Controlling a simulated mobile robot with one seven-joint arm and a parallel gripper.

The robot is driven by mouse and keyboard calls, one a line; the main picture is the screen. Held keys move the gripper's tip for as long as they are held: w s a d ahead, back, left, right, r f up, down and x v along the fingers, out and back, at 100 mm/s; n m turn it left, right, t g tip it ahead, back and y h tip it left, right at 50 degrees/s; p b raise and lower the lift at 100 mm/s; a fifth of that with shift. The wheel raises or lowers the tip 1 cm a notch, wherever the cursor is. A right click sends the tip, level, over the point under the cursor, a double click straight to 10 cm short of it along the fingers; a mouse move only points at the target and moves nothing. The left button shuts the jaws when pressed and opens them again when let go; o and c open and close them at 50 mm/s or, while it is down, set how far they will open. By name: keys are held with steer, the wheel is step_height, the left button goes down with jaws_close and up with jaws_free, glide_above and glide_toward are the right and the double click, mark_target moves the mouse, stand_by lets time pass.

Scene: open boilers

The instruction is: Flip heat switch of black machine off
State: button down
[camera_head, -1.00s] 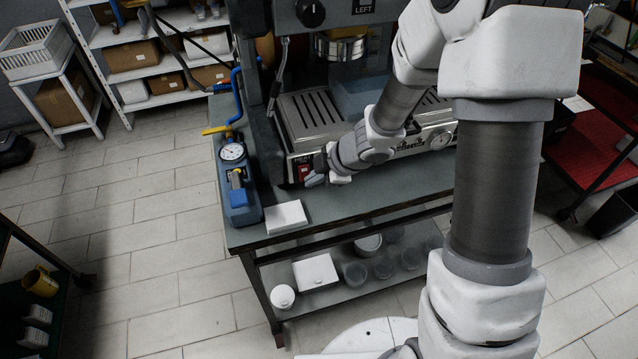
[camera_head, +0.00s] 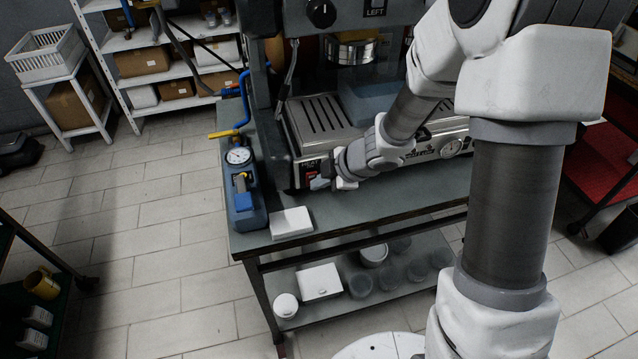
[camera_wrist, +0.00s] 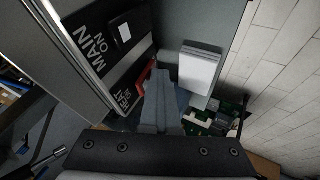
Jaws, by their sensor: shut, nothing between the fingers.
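The black machine (camera_head: 300,105) stands on the dark table, with a silver drip tray and a gauge on its front. Its heat switch (camera_head: 311,170), red and labelled HEAT, is at the lower left of the front panel, partly hidden by my gripper. In the wrist view the red heat switch (camera_wrist: 146,76) shows beside the fingers, near the HEAT lettering. A MAIN ON label and another switch (camera_wrist: 124,32) are above it. My gripper (camera_head: 322,182) is shut and empty, with its fingertips right at the heat switch. I cannot tell whether they touch it.
A blue pump with a pressure gauge (camera_head: 239,156) stands left of the machine. A white box (camera_head: 291,222) lies on the table in front; it also shows in the wrist view (camera_wrist: 200,70). Containers sit on the lower shelf (camera_head: 340,296).

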steer(key=shift+w+r+p, duration=0.1)
steer(key=shift+r+p, duration=0.8)
steer(key=shift+r, duration=0.05)
